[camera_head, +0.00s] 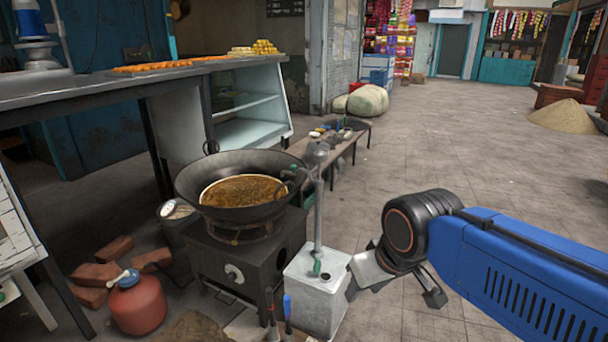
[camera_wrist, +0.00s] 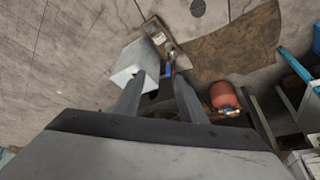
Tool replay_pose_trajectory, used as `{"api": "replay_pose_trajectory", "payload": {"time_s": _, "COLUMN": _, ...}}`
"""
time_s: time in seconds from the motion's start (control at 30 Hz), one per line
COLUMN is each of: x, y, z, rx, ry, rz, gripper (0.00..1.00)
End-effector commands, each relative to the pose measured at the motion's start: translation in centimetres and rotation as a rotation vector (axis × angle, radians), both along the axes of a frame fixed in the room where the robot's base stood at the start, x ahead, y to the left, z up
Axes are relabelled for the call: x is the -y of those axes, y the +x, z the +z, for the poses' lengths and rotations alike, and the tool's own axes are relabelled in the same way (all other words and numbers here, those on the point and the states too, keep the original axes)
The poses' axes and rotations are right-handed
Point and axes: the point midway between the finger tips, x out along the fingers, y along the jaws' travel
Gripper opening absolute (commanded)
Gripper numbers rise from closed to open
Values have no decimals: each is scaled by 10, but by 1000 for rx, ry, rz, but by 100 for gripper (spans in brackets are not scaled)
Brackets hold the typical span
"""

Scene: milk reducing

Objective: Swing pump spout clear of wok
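A grey pump (camera_head: 318,210) stands upright on a white square tin (camera_head: 308,296), just right of the wok. Its top end is near the wok's right rim, where thin dark parts reach left; I cannot tell whether the spout overhangs the wok. The dark wok (camera_head: 236,218) holds brownish-yellow contents and sits on a black stove (camera_head: 215,262). My gripper (camera_head: 394,291) is to the right of the tin, apart from the pump. In the wrist view, the fingers (camera_wrist: 160,88) are spread with nothing held, and the white tin (camera_wrist: 130,64) shows beyond the left finger.
A red container (camera_head: 138,304) and bricks (camera_head: 98,274) lie left of the stove. Tools with blue and red handles (camera_head: 287,308) stand in front of it. A low bench (camera_head: 338,143) with small items is behind the pump. The paved floor to the right is open.

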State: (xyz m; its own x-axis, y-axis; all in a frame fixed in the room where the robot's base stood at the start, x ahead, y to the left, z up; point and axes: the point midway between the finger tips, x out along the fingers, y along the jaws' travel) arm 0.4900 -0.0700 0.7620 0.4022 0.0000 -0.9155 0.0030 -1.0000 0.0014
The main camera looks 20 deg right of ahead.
Motion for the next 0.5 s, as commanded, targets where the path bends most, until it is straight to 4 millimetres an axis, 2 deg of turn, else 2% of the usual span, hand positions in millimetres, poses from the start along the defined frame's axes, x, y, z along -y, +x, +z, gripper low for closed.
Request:
{"api": "replay_pose_trajectory", "payload": {"time_s": 0.13, "x": 0, "y": 6, "z": 5, "rx": -1, "ry": 0, "rz": -1, "gripper": 38}}
{"api": "replay_pose_trajectory", "payload": {"time_s": 0.23, "x": 1, "y": 22, "z": 20, "rx": -2, "ry": 0, "rz": -3, "gripper": 38}}
{"api": "replay_pose_trajectory", "payload": {"time_s": 0.37, "x": 2, "y": 58, "z": 49, "rx": -6, "ry": 0, "rz": -8, "gripper": 38}}
{"api": "replay_pose_trajectory", "payload": {"time_s": 0.5, "x": 5, "y": 104, "z": 81, "rx": -6, "ry": 0, "rz": -13, "gripper": 38}}
